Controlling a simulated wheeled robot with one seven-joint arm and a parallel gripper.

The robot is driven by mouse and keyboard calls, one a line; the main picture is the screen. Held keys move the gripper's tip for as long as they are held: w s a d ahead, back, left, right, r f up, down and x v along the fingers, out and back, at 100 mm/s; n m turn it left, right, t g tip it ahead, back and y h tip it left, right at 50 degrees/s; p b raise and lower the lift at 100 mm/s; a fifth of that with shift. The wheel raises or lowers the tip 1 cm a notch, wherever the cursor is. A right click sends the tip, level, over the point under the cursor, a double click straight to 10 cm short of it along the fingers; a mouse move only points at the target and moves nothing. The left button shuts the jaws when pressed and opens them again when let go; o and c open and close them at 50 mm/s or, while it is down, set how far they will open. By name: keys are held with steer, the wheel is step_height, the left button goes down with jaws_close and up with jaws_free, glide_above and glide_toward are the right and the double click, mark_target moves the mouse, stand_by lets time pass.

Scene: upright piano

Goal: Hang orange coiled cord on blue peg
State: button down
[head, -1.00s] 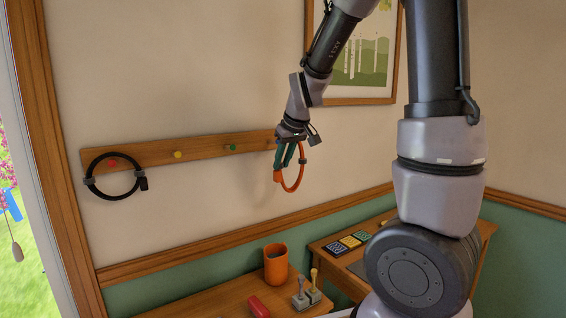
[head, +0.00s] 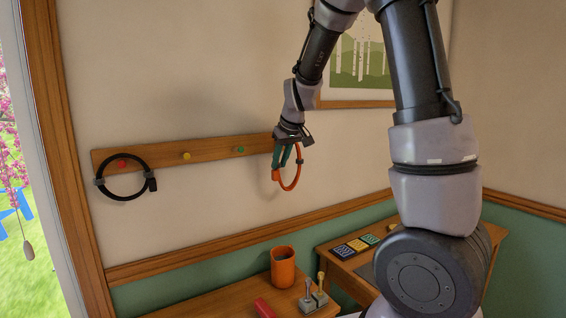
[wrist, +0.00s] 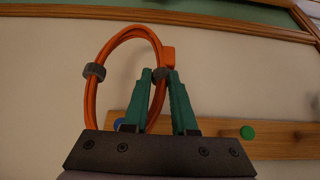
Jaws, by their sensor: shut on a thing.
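The orange coiled cord (head: 296,178) is a ring with grey ties, hanging upright near the right end of the wooden peg rail (head: 209,151). My gripper (head: 282,164) has green fingers, shut on the side of the cord; the cord also shows in the wrist view (wrist: 86,95), where my gripper (wrist: 160,78) pinches it by a grey tie. The blue peg (wrist: 119,123) shows partly in the wrist view, behind the lower part of the ring and close to my left finger. In the head view my gripper hides it. I cannot tell whether the cord touches the peg.
A black coiled cord (head: 106,190) hangs on the red peg (head: 122,163). The yellow peg (head: 186,156) and green peg (head: 239,150) are bare. Below, an orange cup (head: 284,268) and a small two-lever object (head: 313,297) stand on a wooden surface. The wall between is clear.

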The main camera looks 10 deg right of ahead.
steer(key=shift+w+a+f, duration=0.2)
steer(key=shift+w+a, duration=0.05)
steer(key=shift+w, duration=0.5)
steer(key=shift+w+a+f, duration=0.15)
steer(key=shift+w+a, duration=0.1)
steer(key=shift+w, duration=0.5)
steer(key=shift+w+a+f, duration=0.2)
steer(key=shift+w+a, duration=0.05)
steer(key=shift+w, duration=0.5)
steer(key=shift+f, duration=0.1)
steer(key=c, duration=0.6)
jaws_free()
steer(key=shift+c, duration=0.2)
steer(key=shift+r, duration=0.2)
